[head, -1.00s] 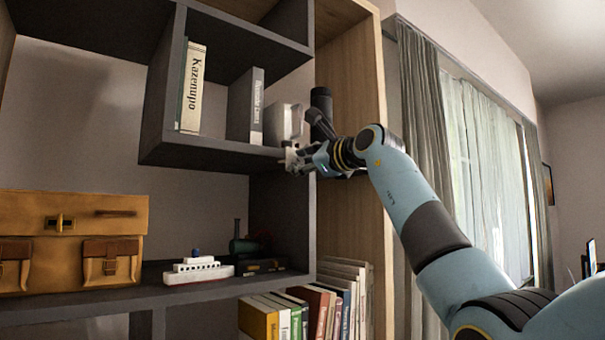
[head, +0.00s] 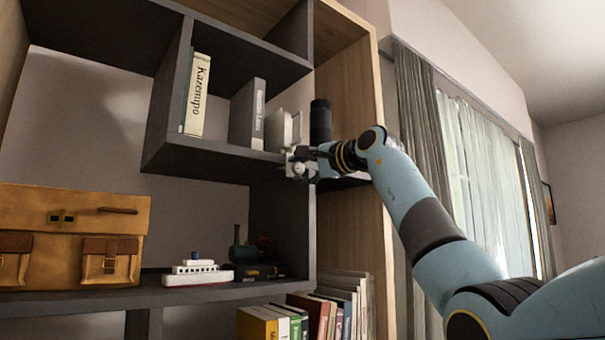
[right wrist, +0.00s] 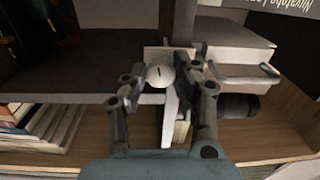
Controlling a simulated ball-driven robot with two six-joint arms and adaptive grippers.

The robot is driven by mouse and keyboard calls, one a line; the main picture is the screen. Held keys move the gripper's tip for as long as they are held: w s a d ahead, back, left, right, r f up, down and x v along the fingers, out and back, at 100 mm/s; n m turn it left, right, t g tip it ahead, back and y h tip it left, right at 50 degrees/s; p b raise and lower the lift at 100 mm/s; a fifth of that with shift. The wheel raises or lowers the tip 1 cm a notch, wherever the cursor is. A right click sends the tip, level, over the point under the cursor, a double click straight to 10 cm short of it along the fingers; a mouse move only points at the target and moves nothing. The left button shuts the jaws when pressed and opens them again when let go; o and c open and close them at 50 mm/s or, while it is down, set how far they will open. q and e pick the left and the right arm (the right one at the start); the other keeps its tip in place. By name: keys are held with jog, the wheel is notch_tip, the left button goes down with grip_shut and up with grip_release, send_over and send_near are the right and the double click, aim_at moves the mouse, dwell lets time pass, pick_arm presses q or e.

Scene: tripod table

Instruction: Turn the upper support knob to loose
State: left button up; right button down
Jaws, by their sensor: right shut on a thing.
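The support knob (right wrist: 160,74) is small, round and pale with a short dark mark on its face, in the right wrist view. It sits on a pale fitting at the dark shelf's edge. My right gripper (right wrist: 166,82) is shut on it, one finger on each side. In the head view my right gripper (head: 301,163) is at the right end of the upper shelf; the knob is too small there to tell apart from the pale fitting. A dark cylinder (head: 320,121) rises just behind the gripper. My left gripper is out of view.
White box-like pieces (head: 279,130) and books (head: 247,110) stand on the upper shelf, close to my gripper. Below are a toy ship (head: 198,272), a dark model engine (head: 250,250) and a row of books (head: 340,300). A tan case (head: 70,225) is at left.

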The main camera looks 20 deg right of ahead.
jog(key=shift+f+n, duration=0.1)
jog(key=shift+n, duration=0.4)
jog(key=c, duration=1)
grip_release()
jog(key=v, duration=1.2)
